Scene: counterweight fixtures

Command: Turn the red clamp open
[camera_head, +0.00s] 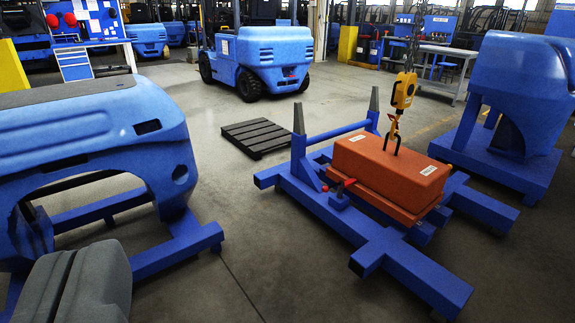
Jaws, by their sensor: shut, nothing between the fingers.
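The red clamp (345,185) is a small red handle on a blue bracket at the left side of the blue fixture frame (385,252), right of centre. It sits close against the near left end of an orange-red counterweight block (385,170). Its exact turn position is too small to tell. My gripper (88,262) shows as dark grey fingers at the bottom left corner. It is shut and empty, well apart from the clamp and nearer to the camera.
A yellow hoist hook (403,92) on a chain reaches the block's top. A blue counterweight body on a stand (95,130) fills the left; another (520,90) stands at right. A black pallet (255,136) lies behind. Grey floor (265,240) is clear between the left stand and the fixture.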

